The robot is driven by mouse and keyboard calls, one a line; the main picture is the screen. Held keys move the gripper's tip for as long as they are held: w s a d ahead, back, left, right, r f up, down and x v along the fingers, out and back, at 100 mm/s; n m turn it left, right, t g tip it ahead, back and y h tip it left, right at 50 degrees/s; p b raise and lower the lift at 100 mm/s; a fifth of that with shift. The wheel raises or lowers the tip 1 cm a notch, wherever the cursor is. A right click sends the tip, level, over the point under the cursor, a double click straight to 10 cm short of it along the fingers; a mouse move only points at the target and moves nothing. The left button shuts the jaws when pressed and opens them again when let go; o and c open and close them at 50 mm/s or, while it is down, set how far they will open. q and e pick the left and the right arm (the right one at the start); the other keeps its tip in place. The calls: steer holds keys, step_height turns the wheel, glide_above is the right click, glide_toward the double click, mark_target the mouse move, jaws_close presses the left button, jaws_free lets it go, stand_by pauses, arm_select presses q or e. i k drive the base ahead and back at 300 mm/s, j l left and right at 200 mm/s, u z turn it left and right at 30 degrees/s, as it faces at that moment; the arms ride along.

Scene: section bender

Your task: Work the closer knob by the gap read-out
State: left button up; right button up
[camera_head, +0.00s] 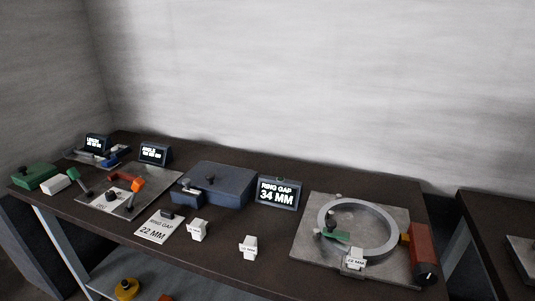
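The gap read-out (279,192) is a dark screen standing mid-table that reads "RING GAP 34 MM". A card (155,229) at the front of the table reads "RING GAP 22 MM". To the right, a grey ring (391,223) lies on a metal plate (312,235). At the plate's right edge is a red-orange block with a dark, white-marked end (426,273), which looks like the closer knob. Neither of my grippers is in view.
Two white blocks (198,230) (248,247) stand near the front edge. A blue-grey box (222,182) sits behind them. Fixtures with two more screens (153,153) (97,142) and a green box (34,176) fill the left. A second table (485,220) stands right, across a gap.

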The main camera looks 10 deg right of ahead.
mark_target(426, 273)
steer(key=l+z, duration=0.1)
steer(key=z, duration=1.45)
